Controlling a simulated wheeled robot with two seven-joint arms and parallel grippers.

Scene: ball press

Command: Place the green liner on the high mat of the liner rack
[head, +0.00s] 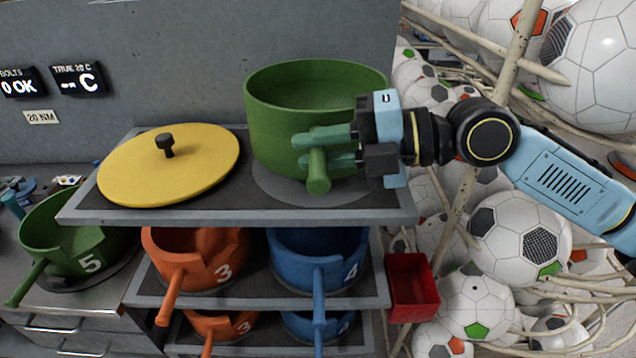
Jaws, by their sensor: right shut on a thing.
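The green liner (275,118) is a round open pot with a handle (317,172) that points toward me. It is over the round grey mat (270,185) on the right half of the rack's top shelf. I cannot tell whether its base touches the mat. My right gripper (312,150) comes in from the right and is shut on the handle. The liner looks upright and empty. The liner rack (230,216) has several shelves. My left gripper is not in view.
A yellow lid (205,170) with a black knob lies left on the top shelf. Orange (200,258) and blue (312,262) liners fill lower shelves. Another green liner (60,240), marked 5, stands on the left counter. A red bin (412,285) hangs at right, near many footballs (520,235).

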